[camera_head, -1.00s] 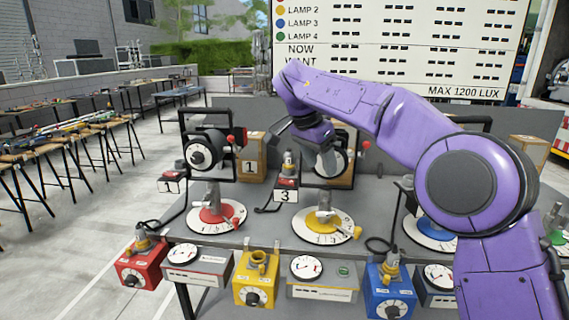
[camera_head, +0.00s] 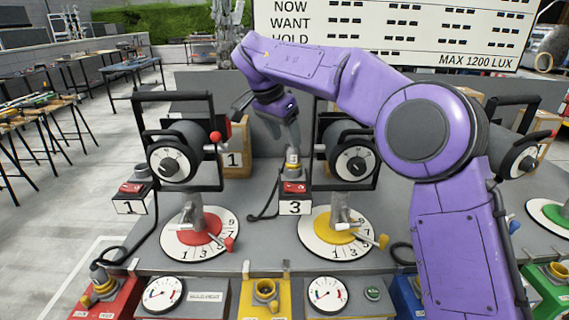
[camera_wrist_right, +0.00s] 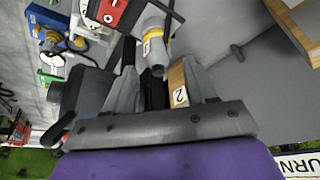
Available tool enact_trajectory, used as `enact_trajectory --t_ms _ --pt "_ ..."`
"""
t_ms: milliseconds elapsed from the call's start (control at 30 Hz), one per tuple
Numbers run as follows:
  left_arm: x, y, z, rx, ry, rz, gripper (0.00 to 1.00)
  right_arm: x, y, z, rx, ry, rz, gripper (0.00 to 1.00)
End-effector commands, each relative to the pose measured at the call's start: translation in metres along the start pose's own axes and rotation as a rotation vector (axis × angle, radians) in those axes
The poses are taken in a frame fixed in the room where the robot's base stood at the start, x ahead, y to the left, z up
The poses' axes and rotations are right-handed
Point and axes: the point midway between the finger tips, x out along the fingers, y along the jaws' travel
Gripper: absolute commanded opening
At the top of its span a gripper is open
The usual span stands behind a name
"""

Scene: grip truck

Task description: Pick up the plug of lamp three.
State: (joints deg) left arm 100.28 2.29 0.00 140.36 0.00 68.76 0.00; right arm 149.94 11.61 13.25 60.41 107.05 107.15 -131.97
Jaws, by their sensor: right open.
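The plug of lamp three (camera_head: 292,158) is grey with a yellow band. It stands upright in a red switch block (camera_head: 294,188) with a white "3" plate (camera_head: 295,208). My right gripper (camera_head: 287,138) is open and hangs just above the plug, pointing down; its fingers partly hide the plug's top. In the right wrist view the plug (camera_wrist_right: 153,48) appears in line with the gap between the two open fingers (camera_wrist_right: 160,78). I cannot tell if they touch it. My left gripper is not in view.
Lamp heads in black frames stand left (camera_head: 178,152) and right (camera_head: 350,158) of the plug. A block with a "1" plate (camera_head: 131,207) stands at left. Round dials (camera_head: 200,232) and a yellow socket box (camera_head: 265,294) lie nearer. A wooden block (camera_head: 236,150) stands behind.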

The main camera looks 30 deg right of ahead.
Motion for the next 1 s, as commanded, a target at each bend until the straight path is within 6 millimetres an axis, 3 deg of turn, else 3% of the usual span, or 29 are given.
enact_trajectory --t_ms 400,700,867,1000 --pt "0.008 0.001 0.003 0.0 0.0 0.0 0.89 0.069 -0.008 -0.001 -0.003 -0.001 0.006 0.56" --pt "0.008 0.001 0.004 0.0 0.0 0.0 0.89 0.077 -0.008 -0.001 -0.002 -0.002 0.003 0.56" --pt "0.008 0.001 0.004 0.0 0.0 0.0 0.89 0.077 -0.008 -0.001 -0.002 -0.002 0.003 0.09" --pt "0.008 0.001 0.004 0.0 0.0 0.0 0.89 0.077 -0.008 -0.001 -0.002 -0.002 0.003 0.09"
